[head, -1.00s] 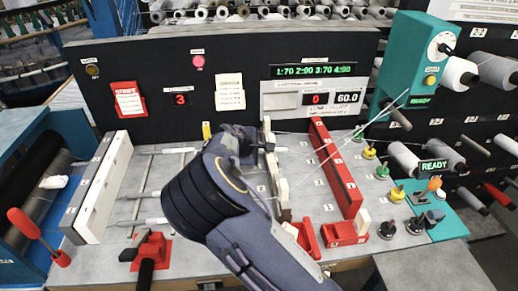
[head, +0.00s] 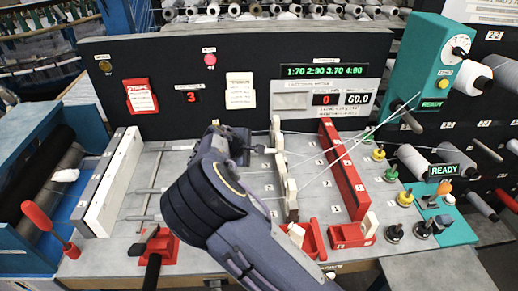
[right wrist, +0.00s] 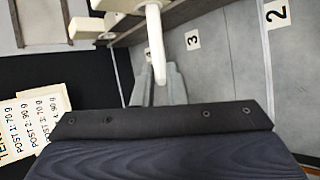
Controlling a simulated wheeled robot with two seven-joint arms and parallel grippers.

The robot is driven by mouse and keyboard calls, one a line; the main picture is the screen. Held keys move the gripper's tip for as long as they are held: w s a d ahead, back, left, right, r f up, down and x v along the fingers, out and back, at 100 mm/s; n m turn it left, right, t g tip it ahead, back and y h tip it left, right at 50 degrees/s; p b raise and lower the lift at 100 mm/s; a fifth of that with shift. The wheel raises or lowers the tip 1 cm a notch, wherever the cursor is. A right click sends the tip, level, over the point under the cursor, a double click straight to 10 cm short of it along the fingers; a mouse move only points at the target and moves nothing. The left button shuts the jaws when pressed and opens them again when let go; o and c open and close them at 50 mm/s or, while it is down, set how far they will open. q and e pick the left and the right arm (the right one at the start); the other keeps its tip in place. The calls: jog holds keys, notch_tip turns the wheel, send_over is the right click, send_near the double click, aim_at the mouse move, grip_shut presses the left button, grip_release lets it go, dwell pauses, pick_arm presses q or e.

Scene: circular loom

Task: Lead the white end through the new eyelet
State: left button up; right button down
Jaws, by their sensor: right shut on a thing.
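My right gripper (head: 256,149) is in the middle of the grey board, just left of the cream upright eyelet piece (head: 279,165). In the right wrist view its grey fingers (right wrist: 160,88) are close together on the white end (right wrist: 155,45), a slim white rod. Pale threads run from near the cream piece across the red bar (head: 345,175) to the teal unit. I cannot tell the new eyelet's hole, nor whether the white end is in it. My left gripper is not in view.
A white block bar (head: 115,185) stands at the left of the board. A red clamp with a black handle (head: 158,248) is at the front. Red holders (head: 350,234) and several coloured pegs (head: 404,198) are at the right. A black panel (head: 220,75) closes the back.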

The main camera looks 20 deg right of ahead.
jog(key=shift+w+a, duration=0.15)
jog(key=shift+a, duration=0.7)
jog(key=shift+w+a, duration=0.1)
jog(key=shift+a, duration=0.7)
jog(key=shift+a+p, duration=0.25)
jog(key=shift+p, duration=0.05)
